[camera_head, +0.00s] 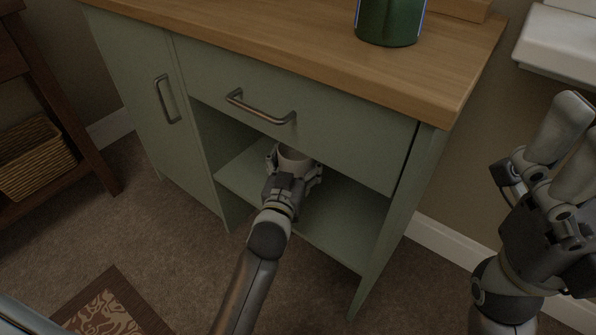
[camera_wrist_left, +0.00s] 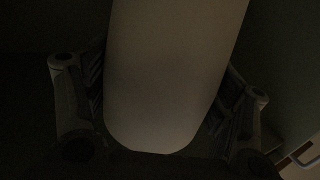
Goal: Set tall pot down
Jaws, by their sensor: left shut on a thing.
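A pale, whitish tall pot (camera_head: 294,158) is inside the open shelf space of the green cabinet, partly hidden by the drawer front above and by my gripper. My left gripper (camera_head: 294,170) reaches into the shelf space and is shut on the pot, one finger on each side. In the left wrist view the pot (camera_wrist_left: 170,80) fills the middle between the two fingers (camera_wrist_left: 160,110); that view is dark. I cannot tell whether its base touches the shelf board (camera_head: 345,217). My right gripper (camera_head: 560,160) is raised at the right, clear of the cabinet; its fingers overlap in view.
The cabinet (camera_head: 300,80) has a wooden top, a drawer with a metal handle (camera_head: 260,107) just above my left wrist, and a closed door at left. A green container (camera_head: 390,20) stands on top. A wicker basket (camera_head: 32,158) is far left. The shelf is bare right of the gripper.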

